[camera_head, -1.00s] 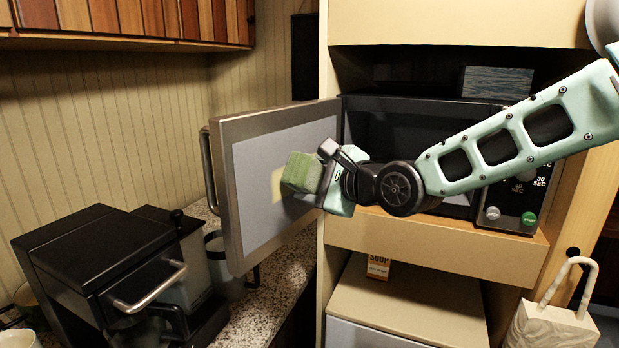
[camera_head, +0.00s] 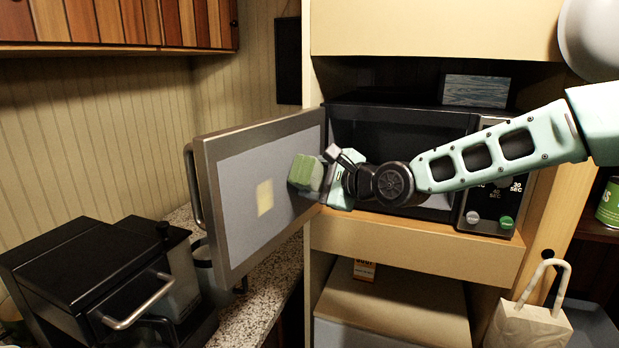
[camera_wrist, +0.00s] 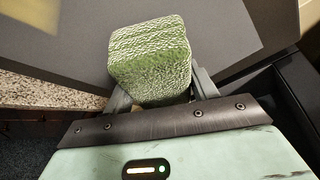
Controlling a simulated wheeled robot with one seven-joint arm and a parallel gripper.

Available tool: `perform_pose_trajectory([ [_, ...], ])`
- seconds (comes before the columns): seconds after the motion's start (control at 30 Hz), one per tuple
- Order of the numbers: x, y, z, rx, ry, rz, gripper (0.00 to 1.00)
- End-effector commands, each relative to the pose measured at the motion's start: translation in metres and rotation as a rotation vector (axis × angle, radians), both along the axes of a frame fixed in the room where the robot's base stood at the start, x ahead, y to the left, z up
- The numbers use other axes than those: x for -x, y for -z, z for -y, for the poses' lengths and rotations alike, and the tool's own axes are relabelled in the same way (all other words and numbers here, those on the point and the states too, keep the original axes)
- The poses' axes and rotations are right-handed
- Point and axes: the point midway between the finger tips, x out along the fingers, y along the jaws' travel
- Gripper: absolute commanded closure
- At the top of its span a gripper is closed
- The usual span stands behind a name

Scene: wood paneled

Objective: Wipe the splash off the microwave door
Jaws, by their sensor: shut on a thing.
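The microwave (camera_head: 400,130) stands in a shelf bay with its door (camera_head: 238,150) swung open to the left. A pale yellow splash (camera_head: 265,197) is on the door's grey inner face, near its middle. My gripper (camera_head: 322,175) is shut on a green textured sponge (camera_head: 304,172), in front of the door's inner face, right of and above the splash. In the wrist view the sponge (camera_wrist: 150,60) sits between the fingers, with the door's grey face (camera_wrist: 60,40) behind it. I cannot tell whether the sponge touches the door. The splash shows plainly in the head view.
A black coffee machine (camera_head: 90,270) stands on the speckled counter (camera_head: 255,315) at the lower left, below the door. A paper bag (camera_head: 528,325) stands at the lower right.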

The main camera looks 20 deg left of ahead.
Motion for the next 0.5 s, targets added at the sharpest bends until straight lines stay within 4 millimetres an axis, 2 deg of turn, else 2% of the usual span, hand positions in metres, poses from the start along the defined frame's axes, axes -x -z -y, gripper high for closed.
perform_pose_trajectory([
  [0.27, -0.007, 0.000, 0.004, -0.003, 0.001, 0.001, 0.60],
  [0.5, 0.009, 0.001, -0.001, 0.000, -0.002, 0.003, 0.60],
])
